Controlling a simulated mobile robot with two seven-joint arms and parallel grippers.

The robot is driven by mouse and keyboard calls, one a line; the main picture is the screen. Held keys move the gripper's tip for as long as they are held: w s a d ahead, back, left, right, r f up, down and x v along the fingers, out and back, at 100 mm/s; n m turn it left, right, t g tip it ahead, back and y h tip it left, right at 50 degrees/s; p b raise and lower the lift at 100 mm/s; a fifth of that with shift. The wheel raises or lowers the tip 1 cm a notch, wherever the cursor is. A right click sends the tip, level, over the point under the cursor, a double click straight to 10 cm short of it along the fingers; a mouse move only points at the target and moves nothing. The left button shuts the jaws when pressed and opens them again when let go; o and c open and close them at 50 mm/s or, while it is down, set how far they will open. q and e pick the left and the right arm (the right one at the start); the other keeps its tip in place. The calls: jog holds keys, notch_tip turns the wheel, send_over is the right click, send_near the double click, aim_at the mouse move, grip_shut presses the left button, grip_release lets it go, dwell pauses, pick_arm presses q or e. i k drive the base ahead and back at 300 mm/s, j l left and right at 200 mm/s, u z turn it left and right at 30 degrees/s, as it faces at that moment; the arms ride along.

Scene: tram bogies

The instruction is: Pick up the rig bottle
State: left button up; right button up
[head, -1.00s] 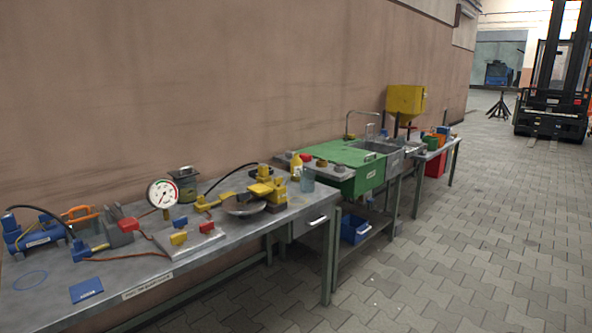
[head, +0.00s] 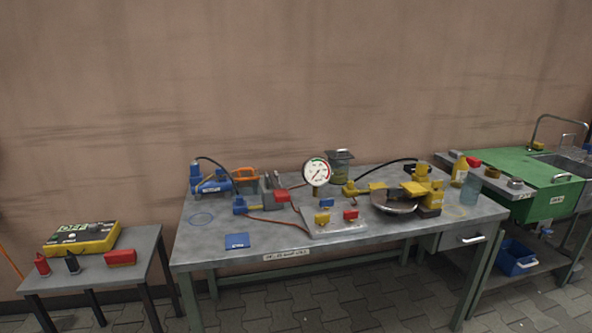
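I cannot tell for sure which item is the rig bottle. A dark-lidded jar (head: 341,168) stands behind the round pressure gauge (head: 316,172) at the middle of the bench. Neither of my grippers is in view.
The bench holds a blue pump (head: 212,182), a yellow clamp device (head: 424,188) with a round metal dish, a hose and a blue card (head: 237,241). The low table (head: 150,249) carries a yellow case (head: 82,239). A green sink unit (head: 550,199) adjoins at right.

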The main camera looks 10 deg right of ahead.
aim_at(461, 168)
jog(key=i+l, duration=0.15)
jog(key=l, duration=0.25)
jog(key=i+l, duration=0.1)
jog(key=l, duration=0.35)
jog(key=i+l+u, duration=0.1)
jog(key=l, duration=0.3)
jog(key=i+l, duration=0.2)
jog(key=l, duration=0.25)
jog(key=i+l, duration=0.1)
jog(key=l, duration=0.3)
